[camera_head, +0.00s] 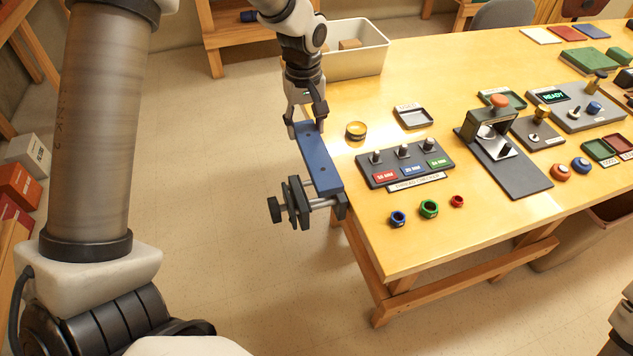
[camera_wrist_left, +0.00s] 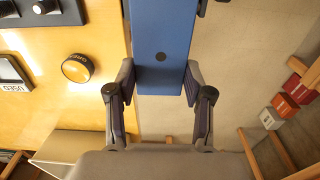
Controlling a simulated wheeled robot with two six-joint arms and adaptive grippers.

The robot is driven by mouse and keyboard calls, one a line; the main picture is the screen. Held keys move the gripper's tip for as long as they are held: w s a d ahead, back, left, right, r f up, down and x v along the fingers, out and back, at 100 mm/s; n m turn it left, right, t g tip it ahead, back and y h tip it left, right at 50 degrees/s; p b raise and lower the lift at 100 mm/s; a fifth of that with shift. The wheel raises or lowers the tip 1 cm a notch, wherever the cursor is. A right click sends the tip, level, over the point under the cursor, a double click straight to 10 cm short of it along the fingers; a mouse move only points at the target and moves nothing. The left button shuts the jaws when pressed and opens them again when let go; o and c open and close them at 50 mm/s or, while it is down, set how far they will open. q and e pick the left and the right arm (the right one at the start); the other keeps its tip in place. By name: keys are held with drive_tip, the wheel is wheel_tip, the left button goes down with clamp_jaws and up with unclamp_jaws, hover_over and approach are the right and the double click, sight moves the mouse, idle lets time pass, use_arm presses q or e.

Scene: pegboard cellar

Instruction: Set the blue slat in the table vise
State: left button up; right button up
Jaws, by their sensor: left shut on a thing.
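The blue slat (camera_head: 319,163) is a flat bar with small dark holes. My left gripper (camera_head: 307,126) is shut on its far end, and the slat slants down from the fingers. In the left wrist view the slat (camera_wrist_left: 165,28) runs between the two fingertips of the gripper (camera_wrist_left: 161,82) and out of the top of the picture. The dark table vise (camera_head: 297,203) is at the table's left edge, with a handle and bright rods. The slat's near end overlaps the vise jaws in the head view; I cannot tell whether it is between them or above.
On the wooden table (camera_head: 460,230) are a block with three knobs (camera_head: 405,164), an orange-topped press (camera_head: 497,135), a yellow round tin (camera_head: 356,131) and small coloured rings (camera_head: 429,209). A cream bin (camera_head: 355,62) stands behind the gripper. Floor left of the vise is clear.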

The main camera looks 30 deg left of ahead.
use_arm(q)
wheel_tip(320, 180, down, 9)
drive_tip(key=shift+d+f+p, duration=0.15)
drive_tip(key=shift+d+p, duration=0.25)
drive_tip(key=shift+f, duration=0.25)
drive_tip(key=shift+f, duration=0.25)
drive_tip(key=o, duration=1.2)
drive_tip(key=shift+w, duration=0.1)
wheel_tip(320, 180, up, 13)
drive_tip(key=shift+r+b, duration=0.1)
drive_tip(key=shift+b, duration=0.35)
